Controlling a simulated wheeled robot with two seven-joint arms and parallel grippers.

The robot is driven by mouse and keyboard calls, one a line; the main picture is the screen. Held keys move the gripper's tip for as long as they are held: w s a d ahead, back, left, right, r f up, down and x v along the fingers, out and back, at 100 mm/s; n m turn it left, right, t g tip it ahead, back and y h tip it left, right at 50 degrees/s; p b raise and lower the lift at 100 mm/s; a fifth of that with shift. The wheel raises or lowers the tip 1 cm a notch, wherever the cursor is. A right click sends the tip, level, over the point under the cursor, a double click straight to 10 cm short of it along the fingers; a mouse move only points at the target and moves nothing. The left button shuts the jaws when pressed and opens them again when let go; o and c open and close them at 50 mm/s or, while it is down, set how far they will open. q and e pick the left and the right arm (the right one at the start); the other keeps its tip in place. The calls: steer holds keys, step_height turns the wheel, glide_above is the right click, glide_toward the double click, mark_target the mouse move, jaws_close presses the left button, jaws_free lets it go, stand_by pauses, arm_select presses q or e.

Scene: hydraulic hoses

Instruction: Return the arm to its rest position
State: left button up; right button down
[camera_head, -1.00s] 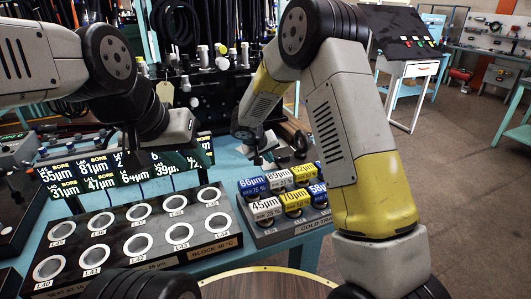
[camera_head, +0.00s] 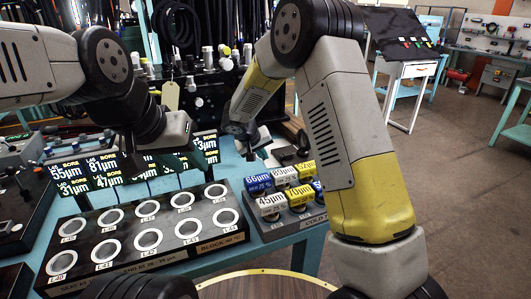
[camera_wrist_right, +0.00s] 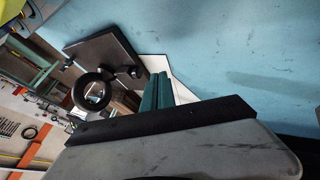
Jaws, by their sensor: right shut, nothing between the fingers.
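My right gripper (camera_head: 264,153) is small there, above the blue bench behind the label blocks. In the right wrist view its teal fingers (camera_wrist_right: 156,92) are together with nothing between them. My left gripper (camera_head: 190,150) hangs in front of the lit label display. Its fingers are dark against the display, and their opening cannot be made out.
A block with several ringed holes (camera_head: 140,275) lies on the bench. Right of it stands a tray (camera_head: 306,220) with blue, white and yellow labelled pieces. Behind are hanging black hoses and fittings (camera_head: 207,85). A white side table (camera_head: 409,68) stands at the back right; open floor lies right.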

steer(key=v, duration=0.7)
steer(key=s+d+r+m+g+y, duration=0.1)
steer(key=s+d+r+m+y, duration=0.1)
steer(key=s+d+r, duration=1)
steer(key=s+d+r+y, duration=0.1)
steer(key=s+d+y, duration=0.1)
steer(key=s, duration=0.7)
steer(key=s+d+r+y, duration=0.1)
steer(key=s+d, duration=0.1)
steer(key=s, duration=0.8)
steer(key=shift+r+m+t+y, duration=0.2)
steer(key=shift+m+t+y, duration=0.1)
steer(key=shift+t+y, duration=0.1)
stand_by(0.4)
